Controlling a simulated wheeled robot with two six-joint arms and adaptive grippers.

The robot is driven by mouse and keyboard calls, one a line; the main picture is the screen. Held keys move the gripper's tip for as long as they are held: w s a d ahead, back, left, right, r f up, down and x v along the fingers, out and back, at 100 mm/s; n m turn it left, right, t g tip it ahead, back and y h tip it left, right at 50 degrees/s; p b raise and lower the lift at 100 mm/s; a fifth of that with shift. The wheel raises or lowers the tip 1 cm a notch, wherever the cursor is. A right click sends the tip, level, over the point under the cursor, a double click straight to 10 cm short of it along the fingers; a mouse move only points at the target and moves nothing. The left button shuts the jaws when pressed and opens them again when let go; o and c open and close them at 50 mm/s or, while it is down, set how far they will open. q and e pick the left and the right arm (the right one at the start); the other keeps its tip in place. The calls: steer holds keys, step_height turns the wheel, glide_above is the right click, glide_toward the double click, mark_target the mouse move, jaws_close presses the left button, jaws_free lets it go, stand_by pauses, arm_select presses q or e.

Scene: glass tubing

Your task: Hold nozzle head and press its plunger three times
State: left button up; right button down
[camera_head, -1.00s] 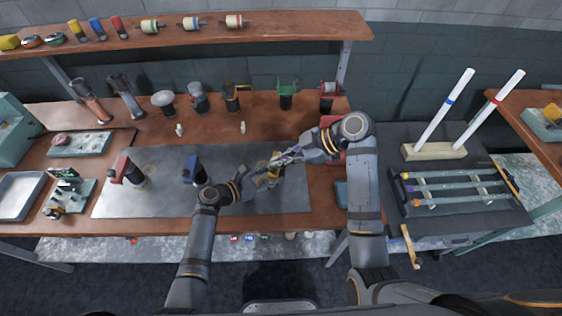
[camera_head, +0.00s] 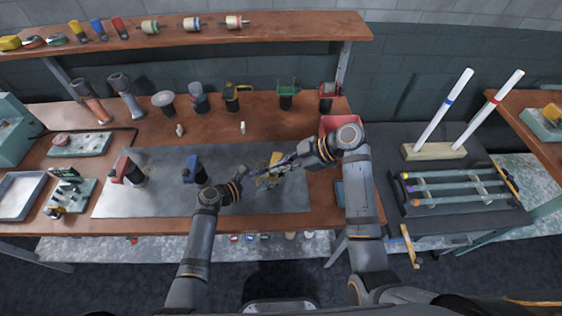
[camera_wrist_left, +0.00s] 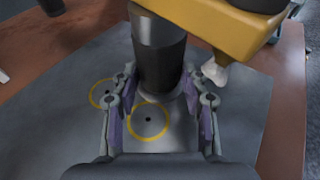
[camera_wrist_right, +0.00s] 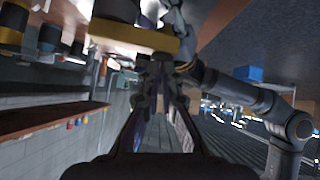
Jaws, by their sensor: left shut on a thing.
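The nozzle head has a yellow top (camera_head: 276,159) and a dark cylindrical body (camera_wrist_left: 160,62). It is upright over the right part of the grey mat (camera_head: 150,205). My left gripper (camera_wrist_left: 160,95) is shut on the dark body, with a finger on each side. In the head view my left gripper (camera_head: 250,181) is partly hidden around it. My right gripper (camera_head: 279,166) is beside the yellow top, its fingers brought together and pointing at it. The right wrist view shows these fingers (camera_wrist_right: 160,78) just below the yellow part (camera_wrist_right: 135,36); I cannot tell whether they touch.
A red-topped tool (camera_head: 128,170) and a blue-topped tool (camera_head: 195,170) stand on the mat to the left. Several tools line the bench's back, including a green one (camera_head: 287,93). A red bin (camera_head: 328,123) is behind my right wrist. A tube rack (camera_head: 455,188) is at right.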

steer(key=shift+d+f, duration=0.15)
steer(key=shift+f, duration=0.15)
steer(key=s+d+r, duration=0.1)
steer(key=d+r, duration=0.7)
steer(key=r, duration=0.2)
steer(key=shift+s+r, duration=0.35)
steer(key=shift+r, duration=0.05)
stand_by(1.1)
steer(key=y, duration=0.1)
steer(key=f+y, duration=0.1)
steer(key=d+y, duration=0.1)
steer(key=y, duration=0.1)
steer(key=shift+w+d+f+g, duration=0.1)
steer(key=shift+w+f+g, duration=0.15)
steer(key=shift+f+g, duration=0.1)
